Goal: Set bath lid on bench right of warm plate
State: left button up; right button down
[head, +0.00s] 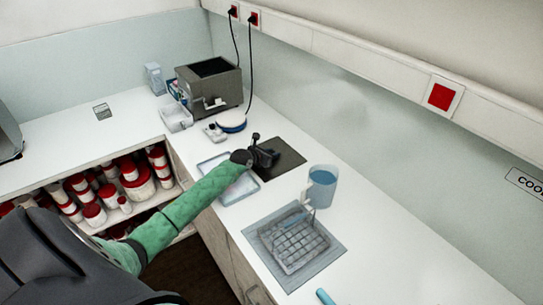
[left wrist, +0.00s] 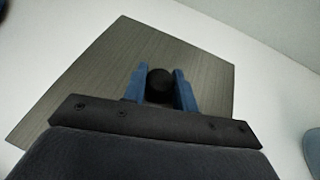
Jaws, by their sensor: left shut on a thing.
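The bath lid is a dark grey, flat square plate (head: 287,160) with a black knob. It lies level at the bench's middle, and I cannot tell whether it touches the bench. My left gripper (head: 262,154) is over the lid, and in the left wrist view its blue fingers (left wrist: 160,88) are shut on the knob of the lid (left wrist: 85,85). A grey square plate (head: 331,253) with a gridded rack on it lies nearer on the bench; I cannot tell if it is the warm plate. The grey bath (head: 225,92) stands open at the back. My right gripper is out of view.
A blue beaker (head: 322,186) stands between the lid and the rack. A shallow pale tray (head: 211,167) lies under my left forearm. A round blue-and-white item (head: 231,121) sits in front of the bath.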

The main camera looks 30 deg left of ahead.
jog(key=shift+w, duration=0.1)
pick_arm(q)
jog(key=o, duration=0.8)
jog(key=shift+o, duration=0.6)
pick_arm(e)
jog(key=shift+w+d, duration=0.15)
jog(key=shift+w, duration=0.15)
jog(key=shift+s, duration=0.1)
